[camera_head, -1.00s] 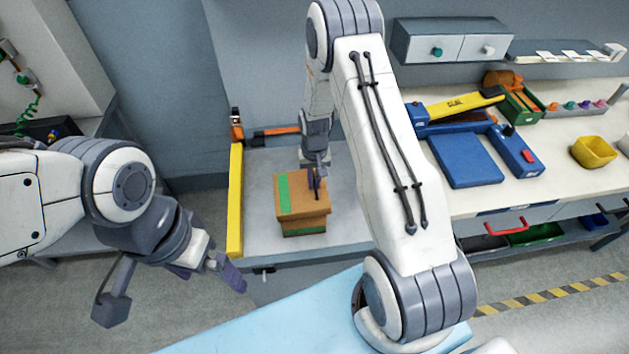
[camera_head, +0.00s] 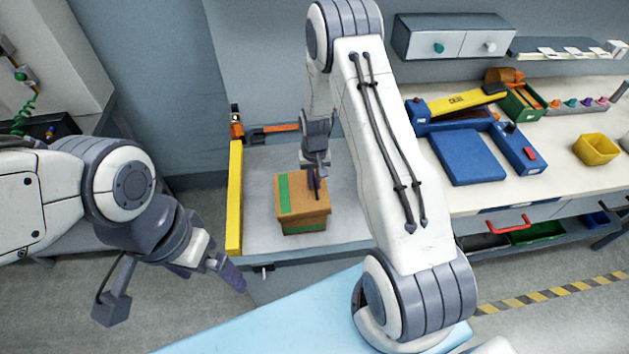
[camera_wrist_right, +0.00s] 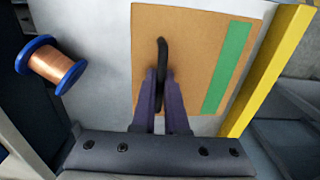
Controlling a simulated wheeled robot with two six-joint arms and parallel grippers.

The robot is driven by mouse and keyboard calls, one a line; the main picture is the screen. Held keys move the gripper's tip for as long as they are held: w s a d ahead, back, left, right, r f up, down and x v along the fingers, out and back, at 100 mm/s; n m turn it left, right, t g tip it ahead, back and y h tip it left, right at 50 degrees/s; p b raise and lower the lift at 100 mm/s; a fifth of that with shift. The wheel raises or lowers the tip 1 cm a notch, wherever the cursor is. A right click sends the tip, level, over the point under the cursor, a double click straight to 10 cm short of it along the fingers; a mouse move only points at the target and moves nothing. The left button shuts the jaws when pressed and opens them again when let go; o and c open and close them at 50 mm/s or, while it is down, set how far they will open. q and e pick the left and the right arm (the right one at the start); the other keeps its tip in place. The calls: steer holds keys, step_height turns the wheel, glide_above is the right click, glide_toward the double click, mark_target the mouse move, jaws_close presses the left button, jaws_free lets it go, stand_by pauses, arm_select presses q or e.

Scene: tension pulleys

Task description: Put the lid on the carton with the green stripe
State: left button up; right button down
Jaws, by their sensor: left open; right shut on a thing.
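The carton (camera_head: 308,226) stands on the grey bench area, with a green stripe on its front. The brown lid (camera_head: 305,205), with its own green stripe, is directly over the carton and roughly lined up with it; whether it is fully seated I cannot tell. My right gripper (camera_head: 315,182) reaches down from above and is shut on the lid's black handle (camera_wrist_right: 162,58). In the right wrist view the lid (camera_wrist_right: 190,50) fills the middle and hides the carton. My left gripper (camera_head: 207,271) is open and empty, off the bench at the lower left.
A yellow rail (camera_head: 235,198) edges the bench at the left of the carton. A copper spool with blue ends (camera_wrist_right: 50,65) lies on the bench in the right wrist view. A blue machine (camera_head: 468,157) and a yellow bin (camera_head: 597,149) stand on the right bench.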

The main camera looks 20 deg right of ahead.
steer(key=shift+f, duration=0.25)
stand_by(0.3)
steer(key=shift+f+b, duration=0.5)
steer(key=shift+b, duration=0.05)
steer(key=c, duration=0.9)
jaws_free()
steer(key=shift+o, duration=0.2)
step_height(320, 180, up, 10)
steer(key=shift+r+b, duration=0.2)
steer(key=shift+b, duration=0.8)
